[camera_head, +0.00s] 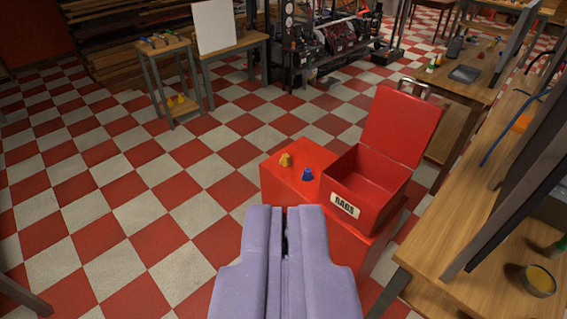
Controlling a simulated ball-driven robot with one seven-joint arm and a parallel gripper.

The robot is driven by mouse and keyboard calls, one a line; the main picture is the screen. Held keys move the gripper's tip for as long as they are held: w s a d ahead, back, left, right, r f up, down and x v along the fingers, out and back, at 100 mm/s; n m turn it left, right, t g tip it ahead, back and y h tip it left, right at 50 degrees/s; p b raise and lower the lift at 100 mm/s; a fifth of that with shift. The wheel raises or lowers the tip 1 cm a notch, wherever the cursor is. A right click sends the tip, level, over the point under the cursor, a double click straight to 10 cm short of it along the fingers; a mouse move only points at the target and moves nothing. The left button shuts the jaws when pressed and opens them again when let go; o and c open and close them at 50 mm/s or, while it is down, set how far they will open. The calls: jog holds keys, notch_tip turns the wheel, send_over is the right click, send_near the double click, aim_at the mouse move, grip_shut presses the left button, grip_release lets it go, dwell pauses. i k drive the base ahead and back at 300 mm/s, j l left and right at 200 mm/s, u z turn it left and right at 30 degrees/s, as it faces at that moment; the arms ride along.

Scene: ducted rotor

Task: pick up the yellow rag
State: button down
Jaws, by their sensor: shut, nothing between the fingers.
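A small yellow rag (285,160) lies crumpled on top of the red cabinet (279,178), near its far left part. A small blue rag (307,174) lies just to its right, apart from it. An open red box labelled RAGS (366,188) stands on the right part of the same cabinet, its lid (401,126) raised at the back. My gripper (286,212) is at the bottom middle, shut and empty. In the picture it is in front of and below the rags, apart from both. It hides part of the cabinet's front.
Wooden workbenches (425,270) run along the right side, with a yellow-filled bowl (538,280) on the near one. A small wooden table (163,47) and dark machinery (325,40) stand at the back. The checkered floor (120,190) is open on the left.

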aim_at(285, 161)
jog(key=u, duration=5.25)
jog(key=z, duration=5.25)
jog(key=i, duration=0.35)
